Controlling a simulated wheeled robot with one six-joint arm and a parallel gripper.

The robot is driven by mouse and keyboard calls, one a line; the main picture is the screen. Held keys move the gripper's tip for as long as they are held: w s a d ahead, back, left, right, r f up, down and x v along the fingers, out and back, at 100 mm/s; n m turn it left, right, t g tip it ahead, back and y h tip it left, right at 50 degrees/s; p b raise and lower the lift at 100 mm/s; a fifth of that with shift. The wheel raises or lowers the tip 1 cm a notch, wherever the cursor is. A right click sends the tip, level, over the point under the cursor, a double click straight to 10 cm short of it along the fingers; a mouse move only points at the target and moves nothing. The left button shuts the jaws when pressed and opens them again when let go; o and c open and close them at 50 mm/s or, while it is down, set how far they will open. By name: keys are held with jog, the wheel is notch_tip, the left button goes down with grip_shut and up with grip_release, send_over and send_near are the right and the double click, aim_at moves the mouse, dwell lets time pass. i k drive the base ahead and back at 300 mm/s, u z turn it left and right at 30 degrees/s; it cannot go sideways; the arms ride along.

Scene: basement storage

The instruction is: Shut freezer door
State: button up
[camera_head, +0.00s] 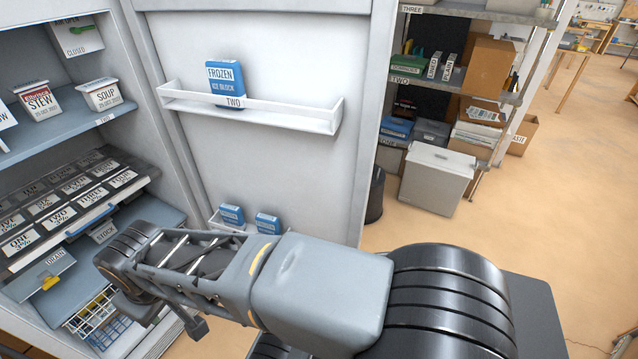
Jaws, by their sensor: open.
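The freezer door (270,40) stands wide open, its pale inner face toward me. It joins the cabinet (137,65) along its left side, and its free edge (376,130) is at the right. My arm reaches left across the door's lower part to the front of the freezer opening. My gripper (172,318) shows only in part at the lower left, open, with no object seen in it; the arm hides the rest.
Inside the freezer are tubs (99,94) on a shelf, rows of labelled trays (52,215) and a wire basket (95,318). Right of the door stand a dark bin (375,196), a grey box (436,178) and loaded shelving (480,92). The floor (560,220) at right is clear.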

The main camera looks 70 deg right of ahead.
aim_at(300, 153)
jog(key=k, duration=0.55)
jog(key=u, duration=2.55)
jog(key=k, duration=2.95)
jog(key=z, duration=2.35)
jog(key=i, duration=0.15)
jog(key=u, duration=1.1)
